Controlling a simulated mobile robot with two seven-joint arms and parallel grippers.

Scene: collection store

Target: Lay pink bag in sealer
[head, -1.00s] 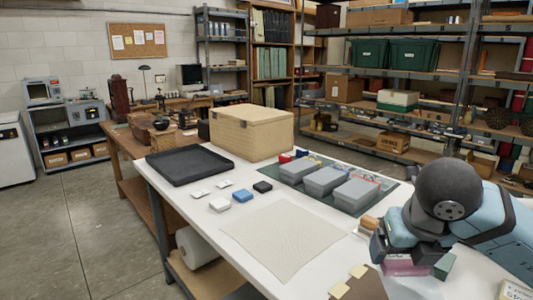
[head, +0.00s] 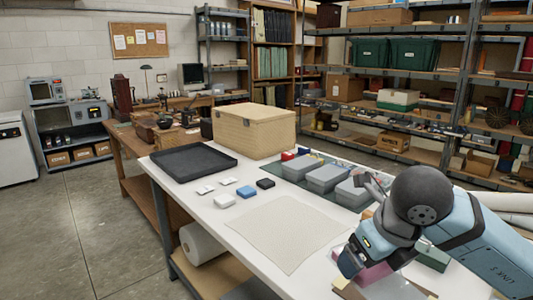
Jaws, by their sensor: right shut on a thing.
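My right gripper (head: 362,262) is low over the front right of the white table, its fingers largely hidden by its own body and wrist. It is shut on a pink thing (head: 376,274), which shows just beneath and beside it and appears to be the pink bag. Whether the pink thing touches the table I cannot tell. My left gripper is not in view.
A pale cloth sheet (head: 275,232) lies flat mid-table. Behind it are small white, blue and black blocks, a black tray (head: 194,161), a wooden box (head: 252,131) and grey lidded boxes (head: 327,178). A green block (head: 432,258) is close to my right gripper. Floor at left is clear.

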